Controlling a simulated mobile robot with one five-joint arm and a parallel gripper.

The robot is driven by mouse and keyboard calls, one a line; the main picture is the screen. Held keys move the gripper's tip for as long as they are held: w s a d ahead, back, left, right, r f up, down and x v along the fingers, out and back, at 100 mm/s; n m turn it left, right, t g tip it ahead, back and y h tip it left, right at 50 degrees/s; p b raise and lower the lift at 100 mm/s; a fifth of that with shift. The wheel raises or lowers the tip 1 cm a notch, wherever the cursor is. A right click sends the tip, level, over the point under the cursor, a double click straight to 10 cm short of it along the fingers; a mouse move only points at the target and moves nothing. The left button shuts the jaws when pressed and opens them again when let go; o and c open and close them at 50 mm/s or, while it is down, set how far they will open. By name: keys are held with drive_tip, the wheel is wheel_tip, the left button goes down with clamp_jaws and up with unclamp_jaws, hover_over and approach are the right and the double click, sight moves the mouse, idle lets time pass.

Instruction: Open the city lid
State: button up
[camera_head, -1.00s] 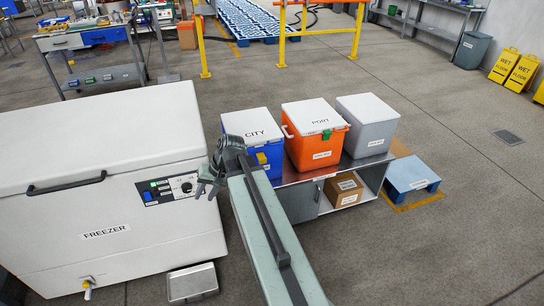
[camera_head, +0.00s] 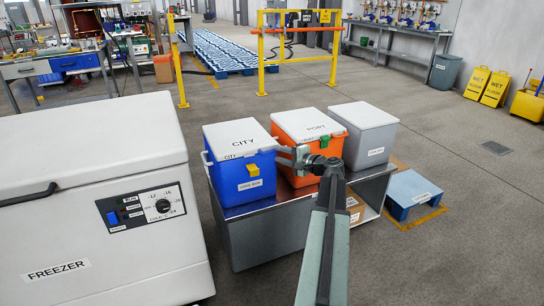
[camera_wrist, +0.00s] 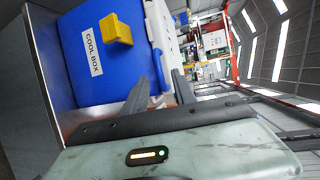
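The city cool box (camera_head: 232,177) is blue, with a flat white lid (camera_head: 245,131) marked CITY lying closed on it. A yellow latch (camera_head: 253,169) is on its front, and a white handle is at its side. My gripper (camera_head: 284,156) is at the box's right side, in front of the orange box. In the wrist view the blue box (camera_wrist: 105,75) is turned sideways, with its yellow latch (camera_wrist: 118,28) in sight. No firm grip shows.
The orange PORT box (camera_head: 300,178) is close on the right, then a grey box (camera_head: 368,146). All stand on a metal bench (camera_head: 262,232). A white freezer (camera_head: 90,200) stands at the left. A blue step (camera_head: 412,192) is on the floor at the right.

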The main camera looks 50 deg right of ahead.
sight(272, 152)
drive_tip(key=w, duration=0.3)
drive_tip(key=shift+w+a+f, duration=0.1)
drive_tip(key=shift+w+f, duration=0.25)
drive_tip(key=shift+f, duration=0.05)
clamp_jaws()
drive_tip(key=shift+s, duration=0.1)
idle(0.9)
